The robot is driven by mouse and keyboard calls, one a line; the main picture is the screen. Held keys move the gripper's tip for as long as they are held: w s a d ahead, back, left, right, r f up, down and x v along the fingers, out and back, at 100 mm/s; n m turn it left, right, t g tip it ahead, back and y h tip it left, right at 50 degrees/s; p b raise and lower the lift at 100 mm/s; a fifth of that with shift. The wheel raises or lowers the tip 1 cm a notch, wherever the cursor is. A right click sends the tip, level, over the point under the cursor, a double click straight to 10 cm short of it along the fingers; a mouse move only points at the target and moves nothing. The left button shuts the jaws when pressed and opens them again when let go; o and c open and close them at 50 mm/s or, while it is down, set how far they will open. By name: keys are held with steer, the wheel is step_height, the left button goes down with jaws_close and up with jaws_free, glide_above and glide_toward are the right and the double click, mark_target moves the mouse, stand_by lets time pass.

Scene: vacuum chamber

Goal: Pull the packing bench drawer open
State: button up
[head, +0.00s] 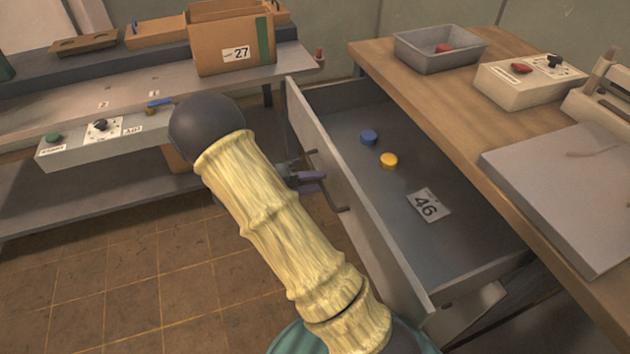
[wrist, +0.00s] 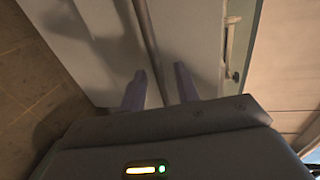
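The packing bench drawer (head: 400,235) stands well out from under the wooden bench top (head: 425,105) in the head view, its inside showing. The dark bar handle (head: 335,196) is on its grey front. My gripper (head: 314,181) is at this handle, mostly hidden behind my arm. In the wrist view the handle bar (wrist: 148,40) passes between the two purple fingers of my gripper (wrist: 160,82). The fingers are apart, with a gap showing on either side of the bar. The drawer front (wrist: 85,40) lies just beyond them.
The drawer holds a blue disc (head: 368,137), a yellow disc (head: 389,160) and a card marked 46 (head: 429,205). A grey tray (head: 440,45) and a control box (head: 528,82) stand on the bench. Another bench (head: 215,92) with a cardboard box (head: 215,52) is at left. Tiled floor (head: 130,290) lies clear.

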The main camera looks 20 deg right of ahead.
steer(key=p+v, duration=0.1)
steer(key=v, duration=1.6)
steer(key=shift+p, duration=0.4)
